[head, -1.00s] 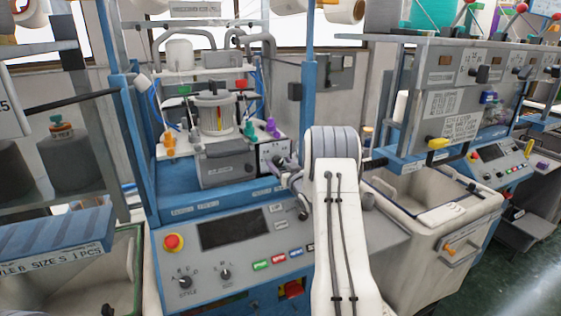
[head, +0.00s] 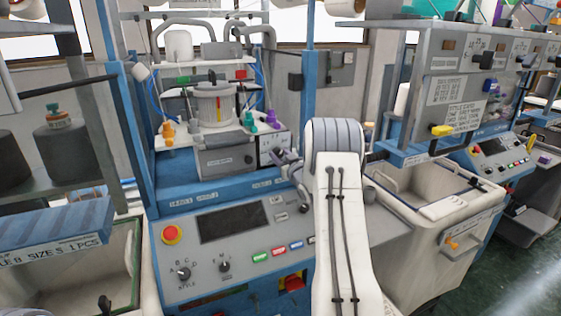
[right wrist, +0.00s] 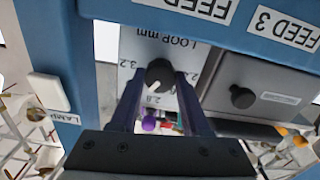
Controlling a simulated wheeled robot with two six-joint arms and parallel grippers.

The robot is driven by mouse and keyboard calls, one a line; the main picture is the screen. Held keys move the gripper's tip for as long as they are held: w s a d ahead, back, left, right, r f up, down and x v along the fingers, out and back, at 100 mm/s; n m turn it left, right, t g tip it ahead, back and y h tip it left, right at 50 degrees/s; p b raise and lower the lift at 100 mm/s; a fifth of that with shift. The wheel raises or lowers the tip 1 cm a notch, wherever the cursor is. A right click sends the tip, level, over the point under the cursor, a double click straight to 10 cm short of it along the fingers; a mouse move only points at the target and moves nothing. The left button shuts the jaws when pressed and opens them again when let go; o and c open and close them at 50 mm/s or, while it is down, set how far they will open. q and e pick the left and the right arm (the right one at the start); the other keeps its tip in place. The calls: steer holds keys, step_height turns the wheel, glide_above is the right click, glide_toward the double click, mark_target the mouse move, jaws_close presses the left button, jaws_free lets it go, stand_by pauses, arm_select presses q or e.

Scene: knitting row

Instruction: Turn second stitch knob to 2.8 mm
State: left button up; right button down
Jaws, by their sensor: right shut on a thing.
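In the right wrist view, the dark stitch knob (right wrist: 160,73) sits on a pale plate (right wrist: 133,45) marked LOOP mm, seen upside down. Its white pointer mark points to the lower left, between the 3.2 and 2.8 marks. My right gripper (right wrist: 159,80) has its two dark blue fingers on either side of the knob and is shut on it. In the head view, my right gripper (head: 284,161) is at the loop plate (head: 273,143) on the knitting machine, and the knob is hidden there. My left gripper is not in view.
A grey box with a dark knob (right wrist: 242,97) is beside the loop plate. A blue beam (right wrist: 215,25) with FEED labels runs close by. Below in the head view is the control panel with a red stop button (head: 171,234). A pale bin (head: 440,190) stands to the right.

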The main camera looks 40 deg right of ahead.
steer(key=n+b, duration=0.1)
steer(key=b, duration=0.1)
steer(key=n+b, duration=0.3)
steer(key=b, duration=0.2)
steer(key=shift+f+n, duration=0.3)
steer(key=shift+r+n+b, duration=0.2)
steer(key=shift+n+b, duration=0.7)
steer(key=shift+b, duration=0.15)
steer(key=shift+c, duration=1.9)
jaws_free()
steer(key=shift+s+a, duration=0.15)
steer(key=shift+s, duration=0.35)
steer(key=b+v, duration=0.3)
steer(key=v, duration=0.6)
steer(key=shift+s+a, duration=0.15)
steer(key=shift+s, duration=0.05)
